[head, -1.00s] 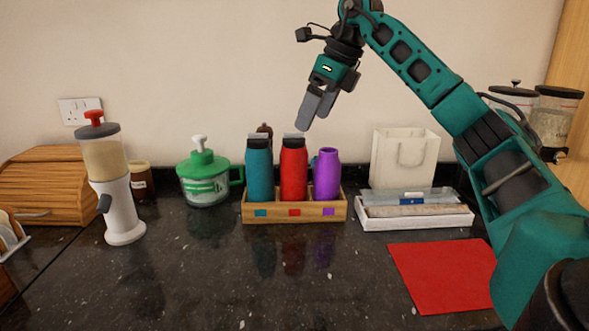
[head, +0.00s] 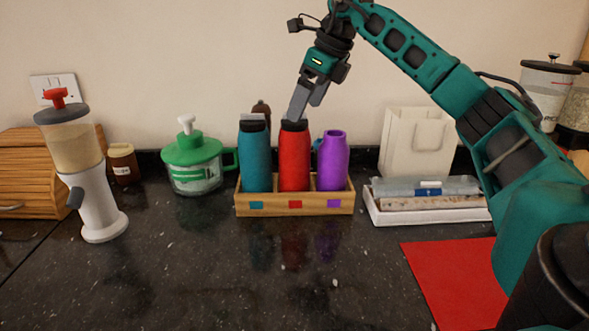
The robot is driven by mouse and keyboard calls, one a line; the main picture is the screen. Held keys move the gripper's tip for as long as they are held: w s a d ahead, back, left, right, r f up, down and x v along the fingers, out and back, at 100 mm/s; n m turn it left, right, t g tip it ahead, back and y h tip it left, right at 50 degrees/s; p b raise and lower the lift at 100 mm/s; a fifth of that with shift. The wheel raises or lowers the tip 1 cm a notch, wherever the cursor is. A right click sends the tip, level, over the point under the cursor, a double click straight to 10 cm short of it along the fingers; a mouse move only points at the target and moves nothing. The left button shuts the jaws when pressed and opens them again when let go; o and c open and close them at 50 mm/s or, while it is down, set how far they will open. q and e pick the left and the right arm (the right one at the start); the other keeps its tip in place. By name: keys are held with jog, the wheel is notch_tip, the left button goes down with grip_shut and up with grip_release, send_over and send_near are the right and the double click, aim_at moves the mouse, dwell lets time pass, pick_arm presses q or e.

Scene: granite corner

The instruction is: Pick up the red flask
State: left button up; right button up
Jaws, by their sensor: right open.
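The red flask (head: 294,160) stands upright in the middle compartment of a wooden rack (head: 294,205), above a red square label. A teal flask (head: 255,158) stands to its left and a purple flask (head: 332,162) to its right. The red flask has a dark top, partly covered by my fingers. My right gripper (head: 302,106) points down from above, its fingertips right at the top of the red flask in the picture. It is open and empty. I cannot tell whether it touches the flask. My left gripper is not in view.
A green-lidded container (head: 194,160) and a grain dispenser (head: 85,165) stand left of the rack. A white tray (head: 430,215) with packages, a white bag (head: 416,142) and a red mat (head: 450,280) are to the right. The counter in front is clear.

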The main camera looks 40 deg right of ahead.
aim_at(296, 128)
jog(key=shift+x, duration=3.6)
jog(key=shift+w+d, duration=0.1)
jog(key=shift+r, duration=0.1)
jog(key=shift+c, duration=0.5)
jog(key=c, duration=1.7)
